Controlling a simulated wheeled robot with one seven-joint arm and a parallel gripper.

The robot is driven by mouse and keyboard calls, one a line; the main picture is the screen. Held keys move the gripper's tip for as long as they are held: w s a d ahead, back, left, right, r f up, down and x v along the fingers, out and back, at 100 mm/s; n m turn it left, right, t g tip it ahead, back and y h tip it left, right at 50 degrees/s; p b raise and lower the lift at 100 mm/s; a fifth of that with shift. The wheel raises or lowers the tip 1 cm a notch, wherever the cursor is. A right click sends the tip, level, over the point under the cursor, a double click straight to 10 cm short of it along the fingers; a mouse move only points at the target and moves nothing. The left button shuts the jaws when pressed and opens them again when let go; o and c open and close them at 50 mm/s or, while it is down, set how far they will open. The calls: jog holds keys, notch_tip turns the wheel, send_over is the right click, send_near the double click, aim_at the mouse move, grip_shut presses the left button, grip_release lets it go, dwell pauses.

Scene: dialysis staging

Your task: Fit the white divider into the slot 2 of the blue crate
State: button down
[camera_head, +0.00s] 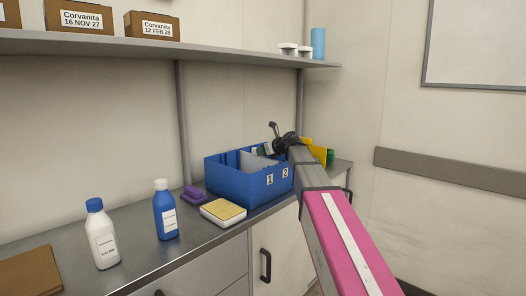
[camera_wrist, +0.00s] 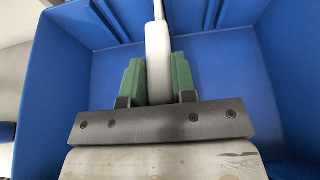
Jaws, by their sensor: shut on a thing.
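The blue crate (camera_head: 237,184) stands on the steel counter, with labels 1 and 2 on its front face. In the wrist view its blue walls (camera_wrist: 50,85) surround my gripper (camera_wrist: 157,80). My gripper's green fingers are shut on the white divider (camera_wrist: 158,48), which runs away between them toward the crate's far wall. In the head view my arm covers the crate's right end and hides the fingers. A pale grey-white panel (camera_head: 257,161) shows inside the crate; I cannot tell whether it is the held divider.
A white-and-yellow box (camera_head: 223,211), a purple item (camera_head: 194,196), a blue bottle (camera_head: 165,213) and a white bottle (camera_head: 101,238) stand left of the crate. A yellow thing (camera_head: 318,152) shows behind my arm. A shelf (camera_head: 150,46) runs above.

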jog(key=shift+f, duration=0.1)
jog(key=c, duration=0.8)
grip_release()
jog(key=shift+c, duration=0.2)
jog(key=v, duration=1)
jog(key=shift+s+d, duration=0.25)
